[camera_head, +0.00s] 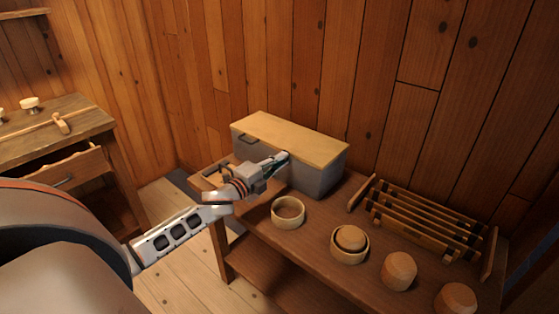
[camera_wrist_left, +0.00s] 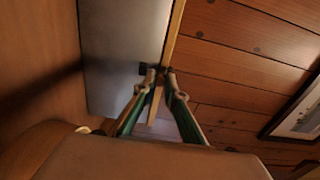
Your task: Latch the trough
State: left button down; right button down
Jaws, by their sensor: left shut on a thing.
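The trough (camera_head: 318,180) is a grey box at the back of the wooden bench, with its pale wooden lid (camera_head: 290,137) lying flat on top. In the left wrist view its grey wall (camera_wrist_left: 115,60) and the lid's thin edge (camera_wrist_left: 174,35) show. My left gripper (camera_head: 284,157) is at the trough's front, just under the lid's edge. In the left wrist view its fingers (camera_wrist_left: 163,88) are shut on a narrow pale piece (camera_wrist_left: 153,108), which looks like the latch, next to a dark fitting on the wall. The fingers hide much of the latch. My right gripper is not in view.
On the bench (camera_head: 300,238) stand an empty wooden ring or bowl (camera_head: 288,212), a nested pair (camera_head: 350,243) and two turned wooden pieces (camera_head: 398,270) (camera_head: 456,298). A slatted rack (camera_head: 425,222) stands at the back right. Another bench (camera_head: 60,130) is at left.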

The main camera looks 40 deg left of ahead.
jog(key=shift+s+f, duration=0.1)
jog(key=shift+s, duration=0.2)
pick_arm(q)
jog(key=c, duration=2)
grip_release()
jog(key=shift+c, duration=0.2)
jog(key=s+a, duration=0.1)
jog(key=s, duration=1.1)
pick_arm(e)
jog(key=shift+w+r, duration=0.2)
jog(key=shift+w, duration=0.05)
